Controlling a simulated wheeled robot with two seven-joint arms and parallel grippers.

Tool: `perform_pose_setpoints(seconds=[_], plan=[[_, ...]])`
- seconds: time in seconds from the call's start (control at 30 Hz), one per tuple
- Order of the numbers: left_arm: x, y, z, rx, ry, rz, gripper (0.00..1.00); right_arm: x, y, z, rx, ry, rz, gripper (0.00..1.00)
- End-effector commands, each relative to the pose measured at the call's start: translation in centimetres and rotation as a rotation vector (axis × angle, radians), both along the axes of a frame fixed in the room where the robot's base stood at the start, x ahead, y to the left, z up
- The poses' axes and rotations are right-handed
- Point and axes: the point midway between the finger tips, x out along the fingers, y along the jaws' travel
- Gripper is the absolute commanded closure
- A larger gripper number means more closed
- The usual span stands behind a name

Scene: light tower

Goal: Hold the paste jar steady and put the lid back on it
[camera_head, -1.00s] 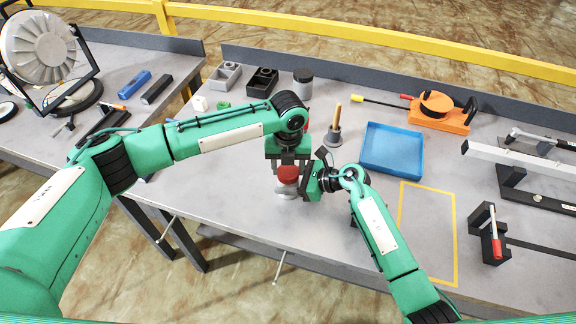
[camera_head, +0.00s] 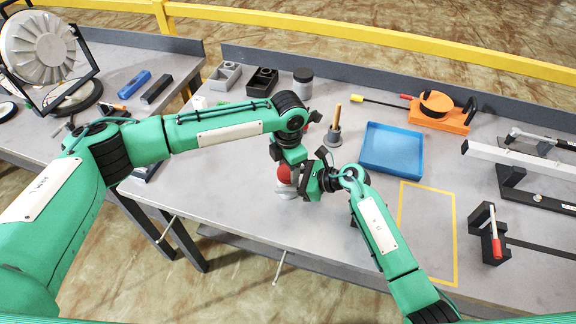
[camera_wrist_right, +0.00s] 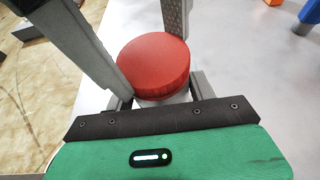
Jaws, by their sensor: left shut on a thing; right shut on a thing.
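The paste jar (camera_head: 286,191) is pale and stands near the front edge of the bench, partly hidden by my grippers. Its red lid (camera_head: 284,174) is at the jar's mouth; it also shows large in the right wrist view (camera_wrist_right: 154,64), with a sliver of the pale jar below it. I cannot tell whether the lid is seated. My left gripper (camera_head: 288,170) comes from above, shut on the lid, with its grey fingers on either side. My right gripper (camera_head: 298,187) is shut around the jar body from the right, below the lid.
Behind the grippers stand a grey holder with a wooden-handled tool (camera_head: 334,128) and a dark-lidded grey jar (camera_head: 303,82). A blue tray (camera_head: 392,150) lies to the right, beside a yellow-outlined area (camera_head: 427,230) that is clear. An orange fixture (camera_head: 440,112) is farther back.

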Motion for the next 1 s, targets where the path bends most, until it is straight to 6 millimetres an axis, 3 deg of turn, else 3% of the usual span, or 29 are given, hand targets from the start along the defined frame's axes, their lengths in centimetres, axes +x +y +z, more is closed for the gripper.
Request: perform_pose_setpoints(seconds=[0.03, 0.07, 0.17, 0.47, 0.83, 1.0], plan=[[0.1, 0.1, 0.1, 0.0, -0.002, 0.002, 0.71, -0.1, 0.0, -0.1, -0.001, 0.002, 0.001, 1.0], [0.1, 0.1, 0.1, 0.0, -0.002, 0.003, 0.45, -0.1, 0.0, -0.1, -0.001, 0.002, 0.001, 1.0], [0.1, 0.1, 0.1, 0.0, -0.002, 0.003, 0.26, -0.1, 0.0, -0.1, -0.001, 0.002, 0.001, 1.0], [0.0, 0.0, 0.1, 0.0, -0.001, 0.003, 0.26, -0.1, 0.0, -0.1, -0.001, 0.002, 0.001, 1.0], [0.0, -0.1, 4.2, -0.002, -0.002, 0.001, 0.26, -0.1, 0.0, -0.1, 0.0, 0.002, 0.001, 1.0], [0.0, 0.0, 4.6, -0.001, -0.001, 0.002, 0.26, -0.1, 0.0, -0.1, 0.0, 0.002, 0.001, 1.0]])
